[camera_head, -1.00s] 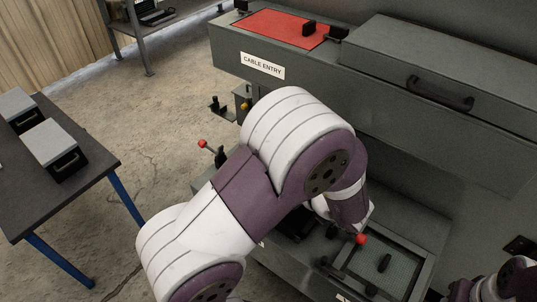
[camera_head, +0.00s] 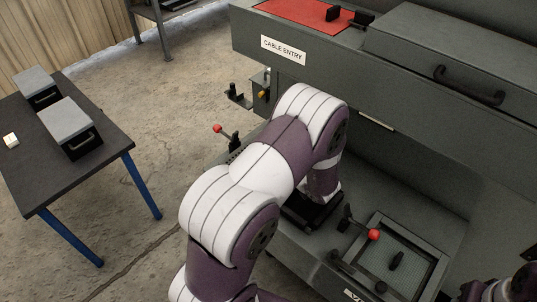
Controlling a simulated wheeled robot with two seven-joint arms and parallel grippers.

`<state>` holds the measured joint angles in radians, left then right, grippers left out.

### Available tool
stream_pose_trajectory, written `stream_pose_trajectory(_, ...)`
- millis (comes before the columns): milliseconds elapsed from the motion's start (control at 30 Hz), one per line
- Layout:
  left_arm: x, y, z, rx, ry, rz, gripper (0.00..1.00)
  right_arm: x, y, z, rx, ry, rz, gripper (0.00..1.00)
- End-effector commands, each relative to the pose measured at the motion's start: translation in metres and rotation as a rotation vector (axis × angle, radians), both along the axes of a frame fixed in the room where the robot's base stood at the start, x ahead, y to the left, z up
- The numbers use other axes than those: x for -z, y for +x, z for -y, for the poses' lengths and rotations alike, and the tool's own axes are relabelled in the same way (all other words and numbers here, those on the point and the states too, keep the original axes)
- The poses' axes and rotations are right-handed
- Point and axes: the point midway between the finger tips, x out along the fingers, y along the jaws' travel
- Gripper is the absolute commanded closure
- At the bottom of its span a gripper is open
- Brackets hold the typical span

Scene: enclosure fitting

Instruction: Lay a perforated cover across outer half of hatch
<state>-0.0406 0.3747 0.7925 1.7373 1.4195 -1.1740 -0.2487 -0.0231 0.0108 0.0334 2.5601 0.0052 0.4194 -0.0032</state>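A perforated grey panel (camera_head: 413,252) with a black handle (camera_head: 397,261) sits in a rectangular frame on the low ledge of the enclosure, at lower right. I take it for the perforated cover or a cover on the hatch; which one I cannot tell. A red-knobbed clamp (camera_head: 373,234) stands at the panel's left edge. My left arm reaches over the ledge left of the panel. Its wrist ends at a dark part (camera_head: 314,209) low over the ledge; the fingertips are hidden. Only a piece of my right arm shows at the bottom right corner; its gripper is out of view.
Another red-knobbed clamp (camera_head: 218,129) stands at the ledge's left end. Above is a grey cabinet with a CABLE ENTRY label (camera_head: 283,50), a red panel (camera_head: 300,11) and a handled lid (camera_head: 455,58). A dark table (camera_head: 105,148) at left holds two grey-topped boxes and a small white object (camera_head: 11,141).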

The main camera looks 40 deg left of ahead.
Motion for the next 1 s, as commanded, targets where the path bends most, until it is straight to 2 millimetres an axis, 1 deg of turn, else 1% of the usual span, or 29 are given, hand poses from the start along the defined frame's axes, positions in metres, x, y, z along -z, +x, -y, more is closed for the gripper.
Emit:
stream_pose_trajectory(100, -0.001, 0.0, 0.0, 0.0, 0.001, 0.0, 1.0, 0.0, 0.0, 0.0, 0.0, 0.0, 0.0, 0.55)
stream_pose_trajectory(567, 0.011, 0.0, 0.0, 0.0, 0.001, 0.0, 1.0, 0.005, 0.0, 0.0, 0.0, 0.0, 0.0, 0.55)
stream_pose_trajectory(600, 0.011, 0.0, 0.0, -0.001, 0.0, -0.001, 0.71, 0.005, 0.0, 0.0, 0.0, 0.0, 0.0, 0.55)
stream_pose_trajectory(667, 0.011, 0.0, 0.0, -0.001, 0.0, -0.001, 0.51, 0.005, 0.0, 0.0, 0.0, 0.0, 0.0, 0.55)
stream_pose_trajectory(700, 0.011, 0.0, 0.0, -0.001, 0.0, 0.0, 0.48, 0.005, 0.0, 0.0, 0.0, 0.0, 0.0, 0.55)
stream_pose_trajectory(933, 0.011, 0.0, 0.0, -0.001, 0.0, 0.0, 0.48, 0.005, 0.0, 0.0, 0.0, 0.0, 0.0, 0.55)
stream_pose_trajectory(1000, 0.007, 0.0, 0.0, -0.001, 0.0, 0.0, 0.48, 0.003, 0.0, 0.0, 0.0, 0.0, 0.0, 0.55)
